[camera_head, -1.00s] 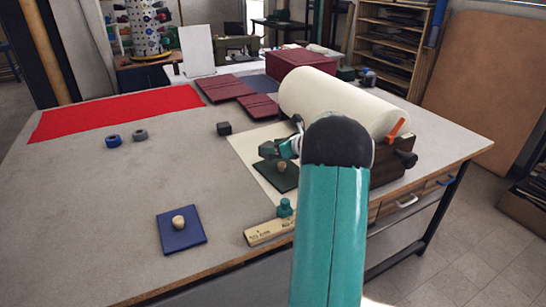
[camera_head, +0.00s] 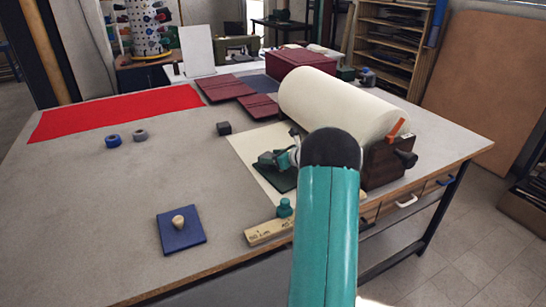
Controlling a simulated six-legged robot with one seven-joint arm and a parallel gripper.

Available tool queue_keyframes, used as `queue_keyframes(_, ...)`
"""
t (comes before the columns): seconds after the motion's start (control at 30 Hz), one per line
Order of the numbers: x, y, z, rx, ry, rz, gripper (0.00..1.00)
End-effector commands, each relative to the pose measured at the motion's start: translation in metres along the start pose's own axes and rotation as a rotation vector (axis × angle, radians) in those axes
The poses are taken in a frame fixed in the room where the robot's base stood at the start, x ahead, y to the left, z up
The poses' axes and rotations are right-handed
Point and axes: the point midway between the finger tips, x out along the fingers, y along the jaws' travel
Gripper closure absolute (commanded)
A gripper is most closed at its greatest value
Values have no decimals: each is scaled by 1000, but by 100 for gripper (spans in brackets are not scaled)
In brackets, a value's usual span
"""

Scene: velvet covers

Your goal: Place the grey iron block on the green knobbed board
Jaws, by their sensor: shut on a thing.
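The green knobbed board (camera_head: 284,183) lies on the cream sheet beside the big cream roll. My gripper (camera_head: 269,160) is down over the board, at its wooden knob, and appears shut on that knob, which the fingers hide. The dark grey iron block (camera_head: 224,128) stands on the bare table behind and to the left of the gripper, apart from the board. My arm hides the area to the right of the gripper.
A blue knobbed board (camera_head: 181,238) lies at the front. The cream roll (camera_head: 340,103) blocks the right.

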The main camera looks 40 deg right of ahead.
Motion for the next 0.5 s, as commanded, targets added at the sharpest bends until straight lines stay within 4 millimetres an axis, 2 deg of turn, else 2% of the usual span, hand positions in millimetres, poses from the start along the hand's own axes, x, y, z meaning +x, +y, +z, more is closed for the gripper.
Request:
queue_keyframes(0.03,0,0,-1,1,0,0,44)
queue_keyframes(0.13,0,0,-1,1,0,0,24)
queue_keyframes(0.5,-2,0,2,-1,0,0,24)
